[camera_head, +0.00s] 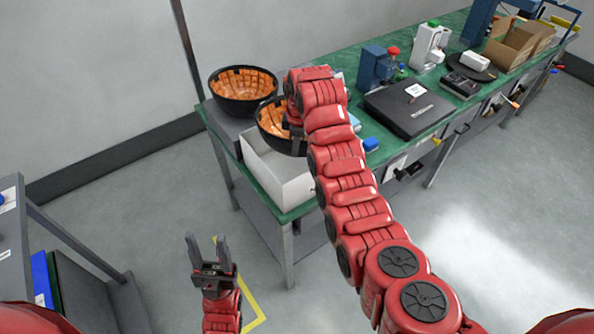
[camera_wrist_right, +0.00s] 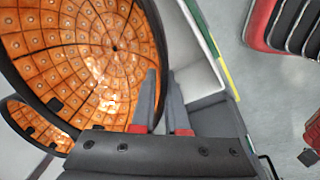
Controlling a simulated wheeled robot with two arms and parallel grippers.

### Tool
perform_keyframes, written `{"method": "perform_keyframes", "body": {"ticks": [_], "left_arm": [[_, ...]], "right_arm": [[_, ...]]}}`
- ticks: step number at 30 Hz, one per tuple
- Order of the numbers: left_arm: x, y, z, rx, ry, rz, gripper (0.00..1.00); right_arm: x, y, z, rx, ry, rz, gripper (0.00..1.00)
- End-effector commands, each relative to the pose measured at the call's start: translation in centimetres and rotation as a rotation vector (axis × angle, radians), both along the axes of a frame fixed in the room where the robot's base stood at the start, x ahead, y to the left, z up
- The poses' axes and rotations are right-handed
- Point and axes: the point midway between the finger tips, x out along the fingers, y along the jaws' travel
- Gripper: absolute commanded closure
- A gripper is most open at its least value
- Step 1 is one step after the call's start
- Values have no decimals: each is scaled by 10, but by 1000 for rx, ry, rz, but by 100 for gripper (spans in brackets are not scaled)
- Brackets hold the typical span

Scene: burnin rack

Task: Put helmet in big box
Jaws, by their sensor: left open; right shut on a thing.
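A helmet (camera_head: 272,118), upturned like a black bowl with an orange lining, is at the white box (camera_head: 284,187) on the near end of the green bench. My right gripper (camera_head: 296,143) is shut on its rim. In the right wrist view the held helmet (camera_wrist_right: 85,60) fills the upper left, with the fingers (camera_wrist_right: 160,100) at its edge and the box wall (camera_wrist_right: 205,45) beside it. I cannot tell whether its underside touches the box. A second upturned helmet (camera_head: 243,88) sits behind it, also in the wrist view (camera_wrist_right: 38,128). My left gripper (camera_head: 208,250) is open and empty above the floor.
The second helmet rests on a grey support (camera_head: 226,124). A black case (camera_head: 408,108), blue device (camera_head: 374,68) and cardboard box (camera_head: 508,48) stand along the green bench (camera_head: 330,57). A grey rack (camera_head: 75,245) stands left. Floor between rack and bench is clear.

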Motion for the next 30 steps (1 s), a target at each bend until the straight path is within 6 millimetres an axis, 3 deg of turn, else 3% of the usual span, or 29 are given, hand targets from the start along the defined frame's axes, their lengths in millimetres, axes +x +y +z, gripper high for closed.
{"method": "perform_keyframes", "body": {"ticks": [1,6,9,24,30], "left_arm": [[0,0,14,0,0,0,50],[0,0,28,0,0,0,50],[0,0,31,0,0,0,50],[0,0,40,0,0,0,50],[0,0,39,0,0,0,50]], "right_arm": [[-2,0,-9,-2,6,0,100],[-1,-1,-53,-2,3,-1,100],[0,-1,-69,-2,0,-1,100],[1,0,-109,-1,0,-1,100],[2,0,-114,2,-7,-1,100]]}}
